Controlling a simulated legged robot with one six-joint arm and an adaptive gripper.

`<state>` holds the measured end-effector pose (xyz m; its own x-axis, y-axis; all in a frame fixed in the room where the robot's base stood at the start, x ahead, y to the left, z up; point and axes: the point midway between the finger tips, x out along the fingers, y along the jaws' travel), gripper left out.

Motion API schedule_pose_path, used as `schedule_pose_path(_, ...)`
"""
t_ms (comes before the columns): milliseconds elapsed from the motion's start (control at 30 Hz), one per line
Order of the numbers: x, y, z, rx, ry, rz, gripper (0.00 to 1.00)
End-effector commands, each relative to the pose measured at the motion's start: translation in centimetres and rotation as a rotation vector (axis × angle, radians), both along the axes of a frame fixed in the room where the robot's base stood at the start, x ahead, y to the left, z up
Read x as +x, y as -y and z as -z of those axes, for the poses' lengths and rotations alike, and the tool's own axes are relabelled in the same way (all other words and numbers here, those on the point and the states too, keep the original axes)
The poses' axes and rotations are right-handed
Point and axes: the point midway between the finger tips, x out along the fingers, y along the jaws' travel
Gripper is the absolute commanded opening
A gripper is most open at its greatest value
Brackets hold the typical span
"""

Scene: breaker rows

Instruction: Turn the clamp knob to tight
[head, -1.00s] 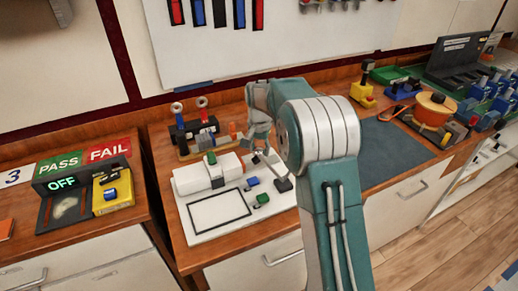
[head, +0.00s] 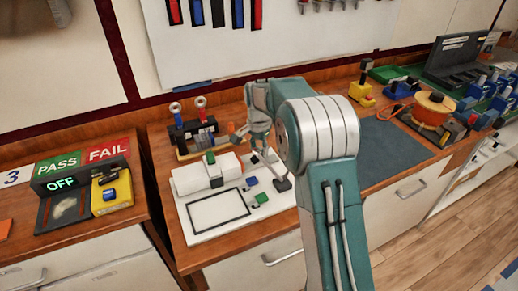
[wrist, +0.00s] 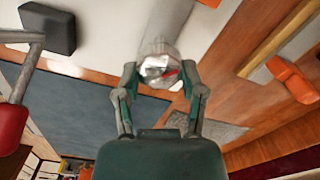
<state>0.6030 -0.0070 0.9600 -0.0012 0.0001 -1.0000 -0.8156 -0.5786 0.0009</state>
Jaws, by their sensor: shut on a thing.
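A pale grey, rounded knob with a shiny white face and a small red mark (wrist: 158,65) sits between my fingertips in the wrist view; it appears to be the clamp knob. My gripper (wrist: 159,82) is shut on it, one finger on each side. In the head view my gripper (head: 260,140) is over the back right of the white board (head: 200,235), and my own arm and fingers hide the knob there. Which way the knob's mark is set against any tight label cannot be told.
A grey rod with a dark block (head: 282,184) lies close by; the block also shows in the wrist view (wrist: 48,30). An orange piece (wrist: 293,80) lies at the right. A grey mat (head: 392,147) is clear.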

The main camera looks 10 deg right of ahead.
Motion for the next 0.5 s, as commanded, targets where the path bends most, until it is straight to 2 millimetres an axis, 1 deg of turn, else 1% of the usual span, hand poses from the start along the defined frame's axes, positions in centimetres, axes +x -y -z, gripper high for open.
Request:
schedule_pose_path(33,-0.25,-0.19,0.34,0.003,-0.012,-0.002,0.05)
schedule_pose_path(100,-0.25,-0.21,0.33,0.003,-0.012,-0.002,0.05)
schedule_pose_path(133,-0.25,-0.21,0.33,0.003,-0.012,-0.002,0.62)
schedule_pose_path(200,-0.21,-0.19,0.28,0.002,-0.01,-0.002,0.87)
schedule_pose_path(500,-0.06,-0.08,0.08,0.001,-0.003,-0.002,0.87)
